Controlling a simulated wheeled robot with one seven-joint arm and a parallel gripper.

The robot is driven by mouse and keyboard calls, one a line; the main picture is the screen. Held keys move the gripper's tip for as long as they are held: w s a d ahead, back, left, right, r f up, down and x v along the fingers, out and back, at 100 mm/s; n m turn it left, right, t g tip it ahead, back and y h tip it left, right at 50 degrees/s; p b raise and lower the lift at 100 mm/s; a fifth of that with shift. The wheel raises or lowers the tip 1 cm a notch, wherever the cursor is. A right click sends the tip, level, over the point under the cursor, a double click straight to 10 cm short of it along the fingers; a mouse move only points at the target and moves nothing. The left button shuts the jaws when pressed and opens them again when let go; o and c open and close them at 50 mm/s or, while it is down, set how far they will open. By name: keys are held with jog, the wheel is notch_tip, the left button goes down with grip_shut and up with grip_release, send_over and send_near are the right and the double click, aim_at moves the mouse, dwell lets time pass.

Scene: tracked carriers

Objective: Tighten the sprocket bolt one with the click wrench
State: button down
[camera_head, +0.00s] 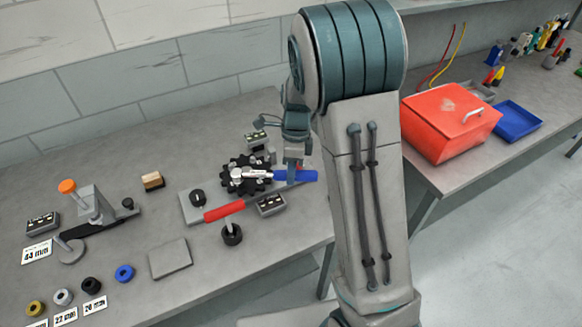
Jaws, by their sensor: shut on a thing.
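The black toothed sprocket (234,184) sits on a grey plate (190,209) on the bench. The click wrench, with a blue handle (307,176) and silver head (250,173), lies across the sprocket. Its head is over the sprocket's middle and its handle points right. My gripper (292,174) reaches down and is shut on the blue handle. The bolts are too small to tell apart, and I cannot tell whether the wrench head is seated on sprocket bolt one. My arm hides the bench behind the handle.
A red-handled tool (224,211) and a black knob (232,235) are in front of the sprocket. Small dark blocks (271,204) stand close by. A clamp-like stand (92,204) and coloured rings (124,273) are left. A red box (447,122) and blue tray (519,121) are right.

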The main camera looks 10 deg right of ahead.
jog(key=shift+s+a+m, duration=0.2)
jog(key=shift+s+m, duration=0.4)
jog(key=shift+s, duration=0.05)
dwell(0.4)
jog(key=shift+w+d+n+p, duration=0.1)
jog(key=shift+w+n+p, duration=0.2)
jog(key=shift+p, duration=0.05)
jog(key=shift+r, duration=0.15)
jog(key=shift+s+a+p+v, duration=0.1)
jog(key=shift+s+p+v, duration=0.05)
jog(key=shift+p+v, duration=0.7)
jog(key=shift+s+a+p+v, duration=0.1)
jog(key=shift+s+p+v, duration=0.05)
jog(key=shift+p+v, duration=0.7)
jog(key=shift+r, duration=0.1)
